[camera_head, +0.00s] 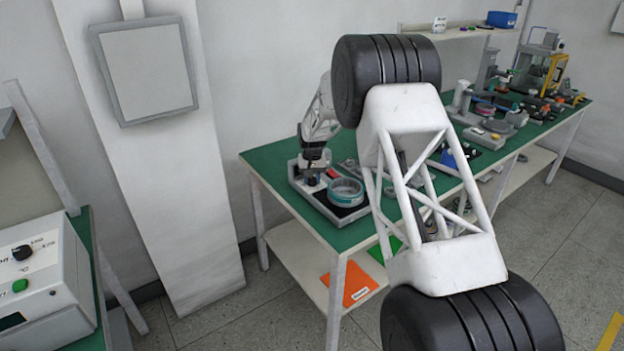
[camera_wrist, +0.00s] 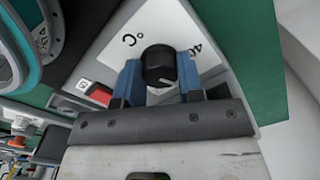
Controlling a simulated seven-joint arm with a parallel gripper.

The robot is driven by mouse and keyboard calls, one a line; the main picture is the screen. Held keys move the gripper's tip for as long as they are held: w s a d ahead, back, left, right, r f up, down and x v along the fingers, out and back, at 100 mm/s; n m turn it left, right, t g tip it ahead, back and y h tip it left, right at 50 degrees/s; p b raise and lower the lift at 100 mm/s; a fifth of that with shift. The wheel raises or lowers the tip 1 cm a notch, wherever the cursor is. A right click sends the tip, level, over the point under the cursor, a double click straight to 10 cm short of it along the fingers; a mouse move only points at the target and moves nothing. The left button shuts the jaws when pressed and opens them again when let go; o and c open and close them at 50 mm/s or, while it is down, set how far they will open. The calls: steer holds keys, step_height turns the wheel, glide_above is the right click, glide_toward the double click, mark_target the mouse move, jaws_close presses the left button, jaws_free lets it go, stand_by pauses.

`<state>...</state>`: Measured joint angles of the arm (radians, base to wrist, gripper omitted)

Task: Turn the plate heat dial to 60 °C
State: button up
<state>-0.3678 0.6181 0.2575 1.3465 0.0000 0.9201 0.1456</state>
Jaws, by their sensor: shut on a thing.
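The black heat dial (camera_wrist: 159,62) sits on a white scale panel (camera_wrist: 152,22) marked "°C", with a partly visible "40" to its right. My gripper (camera_wrist: 159,80) has its blue fingers shut on the dial, one on each side. A small pale mark shows on the knob's near side; the exact setting cannot be read. In the head view my gripper (camera_head: 313,179) is down at the left end of the plate unit (camera_head: 322,207), and the dial is mostly hidden under it. A teal-rimmed round dish (camera_head: 346,190) sits on the unit.
A red switch (camera_wrist: 100,95) lies just left of the gripper. The green bench (camera_head: 262,160) carries several other devices toward the back right. A white box (camera_head: 45,285) with its own black knob (camera_head: 22,253) and green button (camera_head: 20,285) stands at far left.

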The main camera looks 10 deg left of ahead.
mark_target(312, 178)
steer(key=m, duration=0.4)
steer(key=shift+m, duration=0.3)
steer(key=shift+r+m, duration=0.1)
steer(key=shift+m, duration=1.8)
steer(key=o, duration=0.9)
steer(key=shift+r, duration=3.85)
steer(key=shift+r, duration=0.1)
